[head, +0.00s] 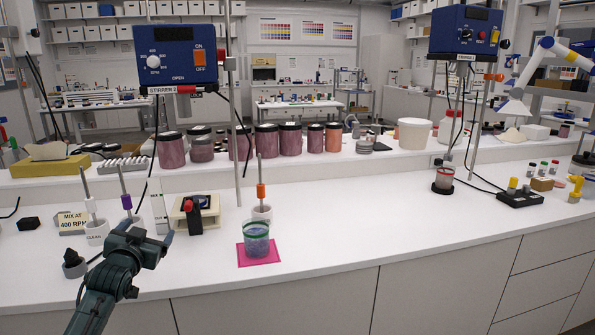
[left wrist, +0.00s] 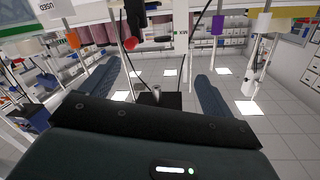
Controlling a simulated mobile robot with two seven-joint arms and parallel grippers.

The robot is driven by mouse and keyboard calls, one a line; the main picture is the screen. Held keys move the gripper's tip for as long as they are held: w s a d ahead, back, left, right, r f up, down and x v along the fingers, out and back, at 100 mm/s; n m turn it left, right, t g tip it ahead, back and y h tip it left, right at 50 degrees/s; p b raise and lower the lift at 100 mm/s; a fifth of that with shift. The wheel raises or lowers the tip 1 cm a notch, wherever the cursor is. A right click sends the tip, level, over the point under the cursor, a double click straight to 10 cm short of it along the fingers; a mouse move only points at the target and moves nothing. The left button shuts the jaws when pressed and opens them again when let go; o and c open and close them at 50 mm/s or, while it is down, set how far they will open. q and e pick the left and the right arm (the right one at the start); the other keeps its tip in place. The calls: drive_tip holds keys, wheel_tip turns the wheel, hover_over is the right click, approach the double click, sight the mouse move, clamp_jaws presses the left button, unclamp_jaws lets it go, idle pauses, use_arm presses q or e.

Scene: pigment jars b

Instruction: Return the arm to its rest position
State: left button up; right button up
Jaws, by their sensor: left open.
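My left arm reaches in from the lower left of the head view. Its gripper (head: 150,235) is open above the front of the white bench, with nothing seen between the fingers. In the left wrist view the two fingers (left wrist: 165,88) stand wide apart. My right gripper is not in view. To the right of the left gripper, a glass beaker (head: 256,238) with a green rim and bluish-purple contents stands on a pink mat (head: 243,259).
White cups (head: 97,232) with stirring rods stand left of and behind the gripper. A beige holder (head: 208,220) is just behind it. A stirrer unit (head: 172,60) hangs above on a metal stand. Jars line the raised shelf. The bench right of the mat is clear.

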use_arm(q)
drive_tip(key=s+d+f+m+g+h, duration=0.1)
drive_tip(key=s+d+f+g+h, duration=0.1)
drive_tip(key=s+d+f, duration=0.6)
drive_tip(key=s+d+f+g+h, duration=0.1)
drive_tip(key=s+d+f, duration=0.4)
drive_tip(key=s+f, duration=0.65)
drive_tip(key=s+d+f+g+h, duration=0.1)
drive_tip(key=s+d+f, duration=0.2)
drive_tip(key=s, duration=0.7)
drive_tip(key=s+d+f+g+h, duration=0.1)
drive_tip(key=s+d, duration=0.4)
drive_tip(key=s, duration=0.5)
wheel_tip(320, 180, down, 3)
drive_tip(key=shift+d+r+n+g, duration=0.2)
drive_tip(key=shift+n+g, duration=0.1)
drive_tip(key=shift+g, duration=0.4)
